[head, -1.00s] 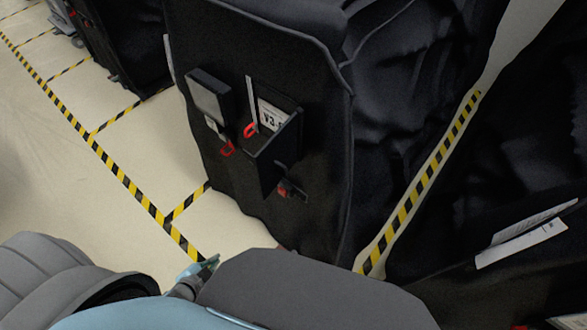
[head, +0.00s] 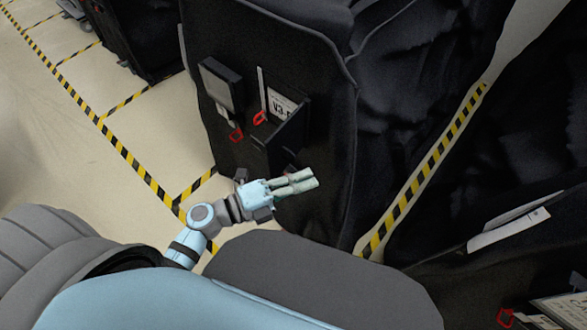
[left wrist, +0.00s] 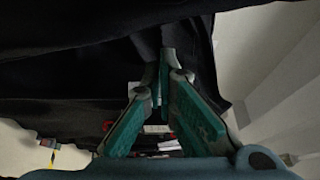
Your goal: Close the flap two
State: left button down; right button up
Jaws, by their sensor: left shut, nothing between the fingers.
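A black covered cart (head: 310,60) stands in the middle of the head view. On its near face are a small dark flap (head: 218,88), standing out at the left, and an open black pocket (head: 285,135) with a white label card (head: 280,104). Red tabs (head: 237,133) hang beside them. I cannot tell which part is flap two. My left gripper (head: 312,178) is shut and empty, in front of the cover just below the pocket. Whether it touches the cloth is unclear. In the left wrist view its green fingers (left wrist: 165,62) point at dark cloth (left wrist: 80,75). My right gripper is out of view.
Another dark covered cart (head: 520,130) stands at the right, with white papers (head: 508,228) on it. A yellow-black floor stripe (head: 425,170) runs between the carts. Open pale floor (head: 50,140) lies at the left, with more covered carts (head: 140,35) behind.

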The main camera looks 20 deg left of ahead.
pick_arm(q)
jog(key=a, duration=0.1)
jog(key=w+a, duration=0.1)
jog(key=a, duration=0.1)
jog(key=shift+w+f, duration=0.15)
jog(key=shift+b, duration=0.3)
jog(key=shift+a+m+g+h+b, duration=0.4)
jog(key=shift+a+g, duration=0.1)
